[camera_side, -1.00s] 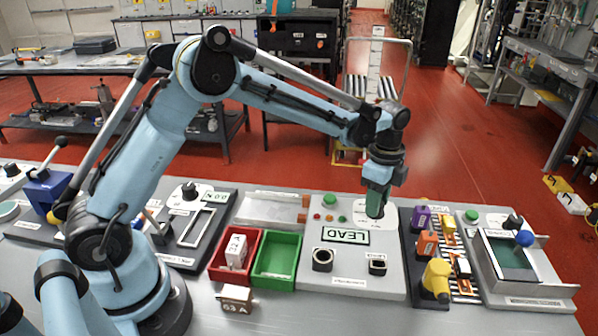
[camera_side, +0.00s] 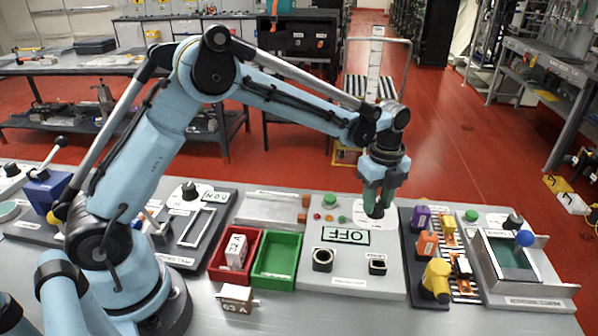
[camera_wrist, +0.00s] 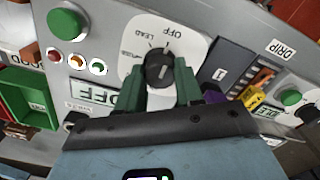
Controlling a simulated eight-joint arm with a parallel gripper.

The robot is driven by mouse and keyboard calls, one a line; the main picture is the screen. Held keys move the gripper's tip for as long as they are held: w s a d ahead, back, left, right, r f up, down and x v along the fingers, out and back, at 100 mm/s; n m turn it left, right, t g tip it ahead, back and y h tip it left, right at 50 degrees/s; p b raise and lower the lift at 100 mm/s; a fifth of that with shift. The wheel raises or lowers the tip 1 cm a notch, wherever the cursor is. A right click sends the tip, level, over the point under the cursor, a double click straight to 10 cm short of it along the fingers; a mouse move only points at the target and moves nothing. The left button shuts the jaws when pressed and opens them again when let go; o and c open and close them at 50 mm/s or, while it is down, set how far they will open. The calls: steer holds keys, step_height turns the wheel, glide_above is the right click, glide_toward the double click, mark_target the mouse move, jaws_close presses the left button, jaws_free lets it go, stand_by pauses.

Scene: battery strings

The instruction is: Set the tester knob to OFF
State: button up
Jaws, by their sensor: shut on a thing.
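The tester panel (camera_side: 337,285) is a grey board with a round green button, small coloured lamps and two sockets. Its display (camera_side: 345,236) reads OFF. The tester knob (camera_wrist: 159,68) is black, on a white dial plate (camera_wrist: 185,35) marked OFF and LEAD; a third mark on the left is hard to read. The knob's white line lies roughly along the line to OFF. My gripper (camera_side: 376,208) is down at the knob in the side view. In the wrist view its green fingers (camera_wrist: 160,92) stand on both sides of the knob, closed on it.
A red bin (camera_side: 213,268) holding a white block and an empty green bin (camera_side: 277,279) stand left of the panel. A dark rack (camera_side: 408,262) with purple, orange and yellow pieces is close on the right. A labelled block (camera_side: 236,298) lies in front of the bins.

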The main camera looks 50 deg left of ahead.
mark_target(377, 203)
steer(key=o, duration=0.9)
steer(key=shift+r, duration=1.75)
steer(key=shift+s+r, duration=0.1)
steer(key=s+a+r+n+t, duration=0.2)
steer(key=s+r+n, duration=0.2)
steer(key=s+n, duration=0.25)
steer(key=s+a+r+n+t, duration=0.3)
steer(key=s+r+n, duration=0.2)
steer(key=s+n, duration=0.35)
steer(key=s+f+n+t, duration=0.1)
steer(key=s+n, duration=0.1)
steer(key=n, duration=0.1)
steer(key=s+a+f+n+t, duration=0.1)
steer(key=s+n, duration=0.1)
steer(key=n, duration=0.1)
steer(key=shift+s+a+f, duration=0.1)
steer(key=shift+s+f, duration=0.1)
steer(key=shift+s, duration=0.1)
